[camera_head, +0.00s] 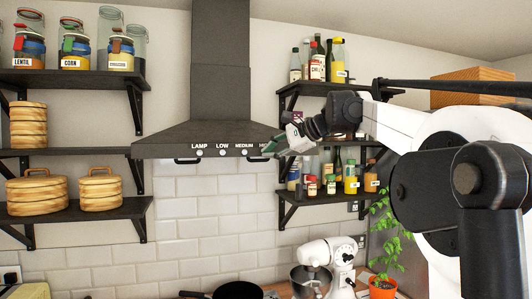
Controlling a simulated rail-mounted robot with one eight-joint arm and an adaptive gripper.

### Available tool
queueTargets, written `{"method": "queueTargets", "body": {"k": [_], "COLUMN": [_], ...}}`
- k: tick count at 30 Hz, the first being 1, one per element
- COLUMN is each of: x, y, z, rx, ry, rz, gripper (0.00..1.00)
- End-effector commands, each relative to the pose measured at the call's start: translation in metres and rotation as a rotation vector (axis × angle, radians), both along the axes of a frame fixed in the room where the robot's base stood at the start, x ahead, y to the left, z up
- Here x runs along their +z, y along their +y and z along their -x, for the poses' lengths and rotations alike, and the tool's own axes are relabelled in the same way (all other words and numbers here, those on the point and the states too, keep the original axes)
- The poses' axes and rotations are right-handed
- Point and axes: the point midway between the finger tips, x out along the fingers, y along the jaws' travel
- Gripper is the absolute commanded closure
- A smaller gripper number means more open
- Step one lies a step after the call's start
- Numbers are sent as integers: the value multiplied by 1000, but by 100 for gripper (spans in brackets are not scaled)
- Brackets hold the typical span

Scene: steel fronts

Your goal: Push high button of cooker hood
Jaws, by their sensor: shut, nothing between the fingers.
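The dark cooker hood (175,143) hangs on the wall at the centre of the head view. Its front edge carries a row of small round white buttons labelled LAMP, LOW and MEDIUM, with a further label at the right that is mostly covered. The lamp button (199,153), low button (222,153) and medium button (244,153) are visible. My gripper (276,146) is shut and empty at the hood's right front corner. It overlaps the right end of the button row and hides the high button there. I cannot tell whether it touches the hood.
Shelves with jars (73,48) and round wooden boxes (100,187) are on the left. Shelves with bottles (350,177) stand close behind my arm on the right. Below are a pan (238,290), a white stand mixer (338,262) and a potted plant (383,286).

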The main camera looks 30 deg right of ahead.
Motion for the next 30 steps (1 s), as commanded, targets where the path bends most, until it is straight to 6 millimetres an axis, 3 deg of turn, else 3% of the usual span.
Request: {"method": "queueTargets", "body": {"k": [17,30], "x": [0,0], "y": [-1,3], "z": [-4,12], "rx": [0,0], "ry": [0,0], "rz": [0,0], "gripper": [100,100]}}
